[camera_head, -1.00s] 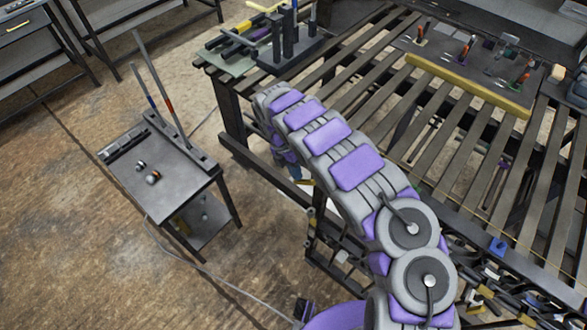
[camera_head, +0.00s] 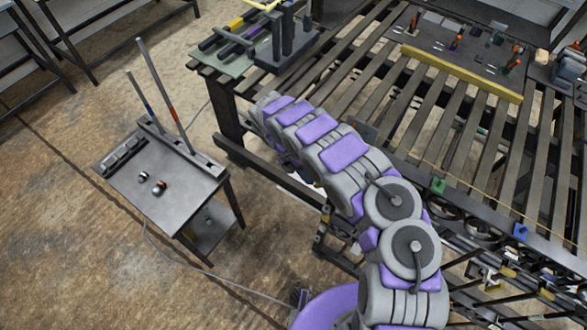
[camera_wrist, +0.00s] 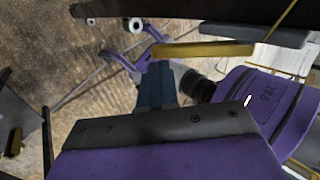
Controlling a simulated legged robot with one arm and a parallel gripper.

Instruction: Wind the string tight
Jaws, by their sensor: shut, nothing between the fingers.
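A thin pale yellow line that looks like the string (camera_head: 480,190) runs along the front edge of the slatted table (camera_head: 392,100) in the head view. A thin yellow line also shows at the upper right of the wrist view (camera_wrist: 275,25). My gripper is hidden behind my own arm in the head view. In the wrist view, a purple part with a dark bolted edge, apparently my gripper's jaw (camera_wrist: 160,127), fills the bottom. It is shut and nothing shows in it. A yellow bar (camera_wrist: 202,49) lies beyond it. I cannot tell what winds the string.
A small dark side table (camera_head: 165,195) with upright rods stands at left. A long yellow bar (camera_head: 460,73) lies across the slats. A green clip (camera_head: 437,186) and a blue clip (camera_head: 520,231) sit at the table's front edge. Open floor lies at lower left.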

